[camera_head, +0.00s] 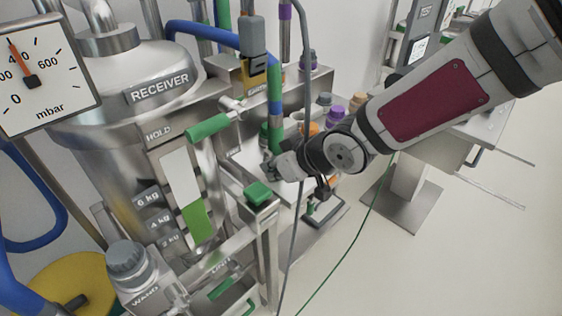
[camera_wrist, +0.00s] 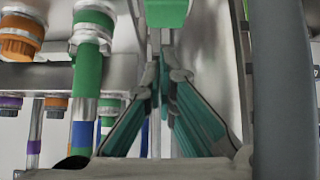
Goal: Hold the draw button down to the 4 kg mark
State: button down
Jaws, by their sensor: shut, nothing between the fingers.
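The green draw button (camera_head: 258,193) tops a metal post in front of the receiver (camera_head: 150,110). My gripper (camera_head: 268,170) is shut and empty, just beyond and above the button in the head view, apparently not touching it. In the wrist view the shut fingers (camera_wrist: 165,82) point at a green block (camera_wrist: 166,12), perhaps the button, with a gap between. The level strip (camera_head: 180,178) is white above and green below. Its green part (camera_head: 197,222) tops out about level with the 4 kg mark (camera_head: 158,220); the slant hides the exact reading.
A grey hose (camera_head: 299,200) hangs close to my wrist. The mbar gauge (camera_head: 45,75) needle points between 200 and 600. Open floor lies to the right, crossed by a green cable (camera_head: 352,235).

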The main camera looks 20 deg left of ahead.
jog(key=shift+p+v, duration=0.75)
jog(key=shift+v, duration=1.2)
jog(key=w+d+r+m+t+h, duration=0.1)
jog(key=d+r+m+h, duration=0.25)
jog(key=d, duration=0.85)
jog(key=d+r+m+t+h, duration=0.25)
jog(key=d+h, duration=0.25)
jog(key=d, duration=0.7)
jog(key=s+d+r+m+g, duration=0.1)
jog(key=s+d+r+m, duration=0.2)
jog(key=s+d, duration=0.3)
jog(key=s+d+r+m+g, duration=0.1)
jog(key=s+d+r+m, duration=0.3)
jog(key=s, duration=0.7)
jog(key=d, duration=0.2)
jog(key=shift+s+d+r+m, duration=0.3)
jog(key=shift+s+d, duration=0.05)
jog(key=shift+d, duration=0.05)
jog(key=shift+a, duration=0.1)
